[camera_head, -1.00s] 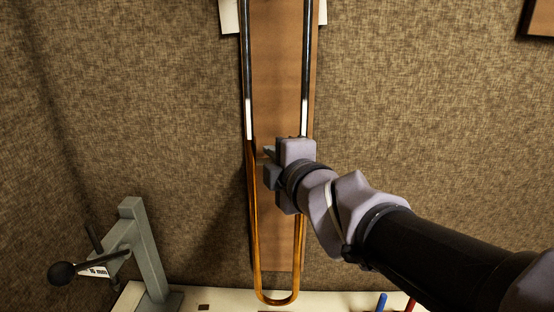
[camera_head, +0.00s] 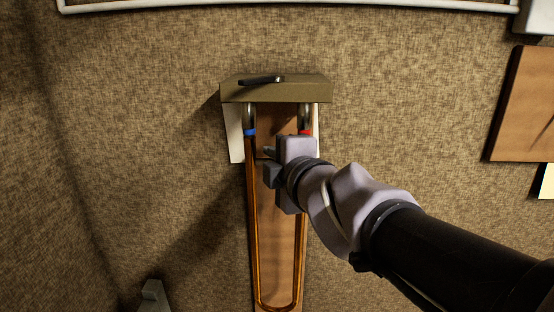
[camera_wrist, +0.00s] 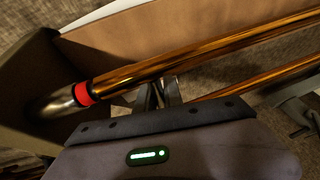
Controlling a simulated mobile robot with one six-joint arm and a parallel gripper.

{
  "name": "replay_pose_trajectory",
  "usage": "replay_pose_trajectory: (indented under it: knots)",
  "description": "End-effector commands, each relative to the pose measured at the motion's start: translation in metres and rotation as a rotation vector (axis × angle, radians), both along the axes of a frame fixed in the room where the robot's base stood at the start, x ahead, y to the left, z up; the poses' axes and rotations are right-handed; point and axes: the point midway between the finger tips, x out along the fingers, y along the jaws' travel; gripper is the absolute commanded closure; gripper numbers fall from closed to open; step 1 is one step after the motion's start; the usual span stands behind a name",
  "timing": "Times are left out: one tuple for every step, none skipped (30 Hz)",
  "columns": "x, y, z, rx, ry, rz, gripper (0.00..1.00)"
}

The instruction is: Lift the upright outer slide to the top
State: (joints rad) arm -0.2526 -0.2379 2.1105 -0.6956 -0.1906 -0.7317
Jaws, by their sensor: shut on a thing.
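The brass outer slide (camera_head: 253,210) is a long U-shaped tube hanging upright in front of a brown board, its curved bow at the bottom. Its top ends are close under the grey-olive clamp block (camera_head: 275,90). Only short silver lengths of the inner tubes show above the bands. My gripper (camera_head: 270,166) is near the slide's top and shut on it; the wrist view shows the fingers (camera_wrist: 160,95) by the red-banded tube (camera_wrist: 200,52), with the contact partly hidden.
A dark lever (camera_head: 262,80) lies on the clamp block. A white card (camera_head: 236,135) is behind the board's top. A wooden panel (camera_head: 525,105) hangs at the right. A grey stand's top (camera_head: 152,294) shows at lower left. The fabric wall beside the slide is clear.

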Motion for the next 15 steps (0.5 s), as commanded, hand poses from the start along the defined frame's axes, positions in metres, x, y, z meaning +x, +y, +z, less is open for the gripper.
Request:
replay_pose_trajectory:
  knots:
    - [0.0,0.0001,0.0039,0.0,0.001,0.0,1.0]
    - [0.0,0.0001,0.0045,0.0,0.001,0.0,1.0]
    - [0.0,0.0001,0.0053,0.001,0.001,0.0,1.0]
    - [0.0,0.0001,0.0057,0.001,0.001,0.0,1.0]
    - [0.0,0.0002,0.0061,0.001,0.0,0.0,1.0]
    - [0.0,0.0001,0.0065,0.001,-0.001,0.0,1.0]
    - [0.0,0.0001,0.0067,0.0,-0.001,0.0,1.0]
    - [0.0,0.0002,0.0069,0.001,-0.002,0.001,1.0]
    - [0.0,0.0002,0.0072,0.001,-0.003,0.001,1.0]
    - [0.0,0.0001,0.0075,0.002,-0.004,0.001,1.0]
    - [0.0,0.0002,0.0078,0.002,-0.004,0.001,1.0]
    - [0.0,0.0003,0.0083,0.002,-0.005,0.001,1.0]
    - [-0.0001,0.0003,0.0087,0.001,-0.006,0.001,1.0]
    - [0.0,0.0003,0.009,0.002,-0.006,0.002,1.0]
    - [0.0,0.0003,0.0095,0.002,-0.007,0.002,0.84]
